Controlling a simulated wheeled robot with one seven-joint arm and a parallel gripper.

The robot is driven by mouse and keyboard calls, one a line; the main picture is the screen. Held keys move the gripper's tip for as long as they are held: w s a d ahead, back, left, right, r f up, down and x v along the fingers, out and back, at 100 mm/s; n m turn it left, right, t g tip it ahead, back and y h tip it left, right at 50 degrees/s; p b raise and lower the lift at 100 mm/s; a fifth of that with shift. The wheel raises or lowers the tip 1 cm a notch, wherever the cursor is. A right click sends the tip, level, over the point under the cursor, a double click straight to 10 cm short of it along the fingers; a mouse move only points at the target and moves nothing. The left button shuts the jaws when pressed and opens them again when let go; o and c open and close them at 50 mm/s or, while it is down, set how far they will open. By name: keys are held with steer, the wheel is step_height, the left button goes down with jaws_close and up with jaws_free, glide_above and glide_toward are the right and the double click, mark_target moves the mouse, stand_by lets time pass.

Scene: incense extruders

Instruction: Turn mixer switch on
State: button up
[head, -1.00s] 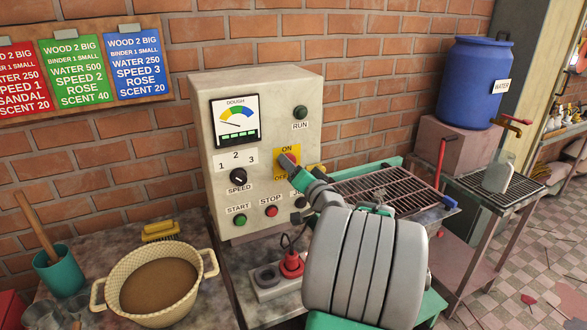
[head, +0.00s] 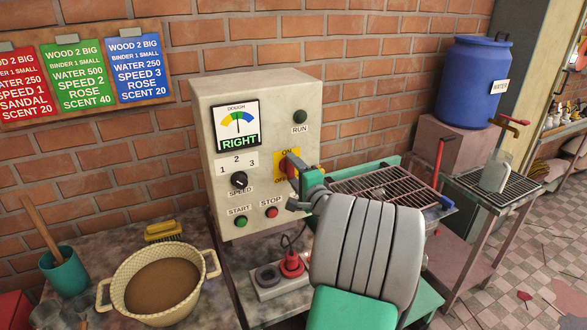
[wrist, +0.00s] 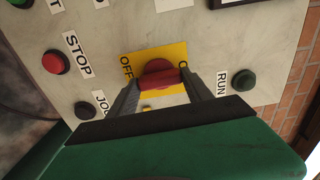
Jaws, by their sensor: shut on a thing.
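The mixer switch is a red knob (head: 290,164) on a yellow ON/OFF plate (head: 281,156) on the front of the grey control box (head: 220,195). In the wrist view the knob (wrist: 158,76) lies between my fingertips, its bar running roughly along the OFF–ON line of the plate (wrist: 150,57). My gripper (wrist: 160,85) is shut on the knob, a finger at each end of the bar. In the head view my gripper (head: 294,176) reaches it from the lower right; my wrist hides the plate's lower right. The ON label is partly hidden in the wrist view.
The dough gauge (head: 238,122) reads RIGHT with its needle near the middle. The speed knob (head: 239,180), green start button (head: 242,221) and red stop button (head: 272,212) sit nearby. A dough pot (head: 160,280) stands left; a wire rack (head: 385,187) lies right.

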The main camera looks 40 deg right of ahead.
stand_by(0.4)
steer(key=o, duration=1.4)
steer(key=shift+c, duration=0.2)
steer(key=b+v, duration=0.2)
steer(key=v, duration=0.5)
steer(key=shift+s+a, duration=0.2)
steer(key=shift+s, duration=0.15)
